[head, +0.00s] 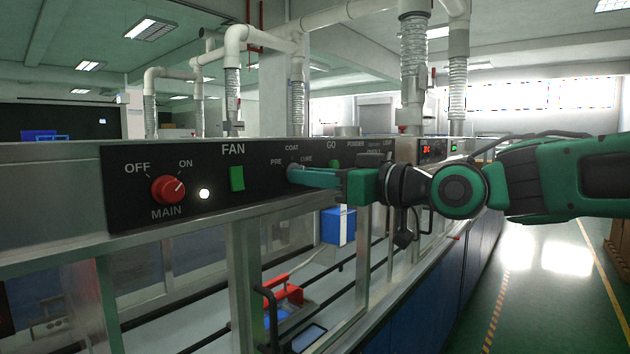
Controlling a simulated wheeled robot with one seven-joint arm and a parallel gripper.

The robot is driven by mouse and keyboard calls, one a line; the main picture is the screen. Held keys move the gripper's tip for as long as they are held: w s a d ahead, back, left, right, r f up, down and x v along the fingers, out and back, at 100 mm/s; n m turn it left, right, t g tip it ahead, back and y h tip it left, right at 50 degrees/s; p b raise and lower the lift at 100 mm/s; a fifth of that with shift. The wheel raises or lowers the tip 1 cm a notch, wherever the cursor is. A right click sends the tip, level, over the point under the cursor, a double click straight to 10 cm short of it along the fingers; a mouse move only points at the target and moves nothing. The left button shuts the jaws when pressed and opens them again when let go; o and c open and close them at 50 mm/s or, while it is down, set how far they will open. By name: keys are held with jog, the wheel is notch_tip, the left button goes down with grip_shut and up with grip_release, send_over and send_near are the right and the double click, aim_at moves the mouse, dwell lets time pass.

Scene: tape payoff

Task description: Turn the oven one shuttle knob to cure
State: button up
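The shuttle knob (292,171) is a small grey round knob on the black control panel (120,215), with the labels PRE to its left, COAT above and CURE to its right. My gripper (298,175) reaches in from the right, its teal fingers pointing left, with the tips at the knob. The fingers overlap in this view and hide most of the knob. I cannot tell whether they are closed around it or only beside it. The knob's pointer is hidden, so its setting cannot be read.
Left on the panel are a red MAIN knob (168,189), a lit white lamp (204,194) and a green FAN switch (237,178). A green GO button (335,164) sits close behind my gripper. Below are a glazed front, a blue box (338,226) and a red part (285,293).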

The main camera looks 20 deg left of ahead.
jog(key=shift+w+m, duration=0.1)
jog(key=shift+m, duration=0.4)
jog(key=m, duration=1.1)
jog(key=shift+r, duration=0.15)
dwell(0.4)
jog(key=o, duration=1.1)
jog(key=shift+w, duration=0.1)
jog(key=shift+c, duration=0.2)
jog(key=v, duration=1)
jog(key=shift+s+d, duration=0.2)
jog(key=shift+d, duration=0.15)
